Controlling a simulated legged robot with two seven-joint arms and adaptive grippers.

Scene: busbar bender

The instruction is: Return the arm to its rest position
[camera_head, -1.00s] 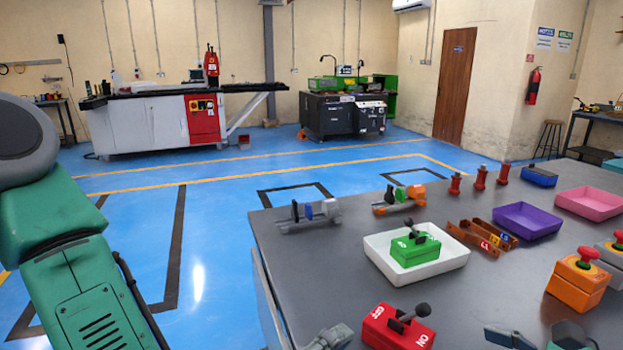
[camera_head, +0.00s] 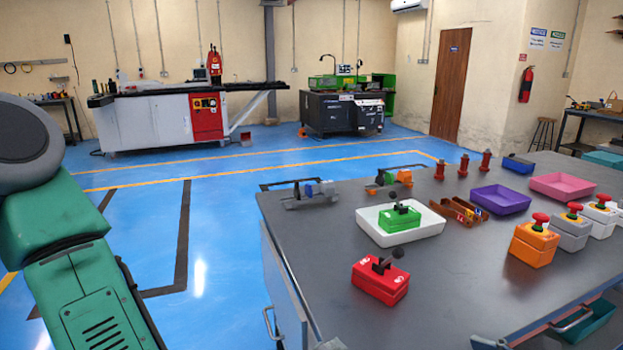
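My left arm (camera_head: 75,250), green and grey, comes down along the left edge. A small grey tip (camera_head: 332,344), which looks like part of my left gripper, shows at the bottom edge beside the table's left side. Another small tip (camera_head: 489,343), which looks like part of my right gripper, shows at the bottom edge near the table's front edge. The rest of both grippers is cut off, so their opening and anything in them cannot be seen. The grey table (camera_head: 450,280) stands ahead and to the right.
A red switch box (camera_head: 380,281) lies near the table's front left. A white tray (camera_head: 428,232) holds a green switch box (camera_head: 399,219). Purple (camera_head: 499,200) and pink (camera_head: 562,187) trays and orange (camera_head: 534,245) and grey button boxes stand right. Blue floor (camera_head: 225,270) is clear left.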

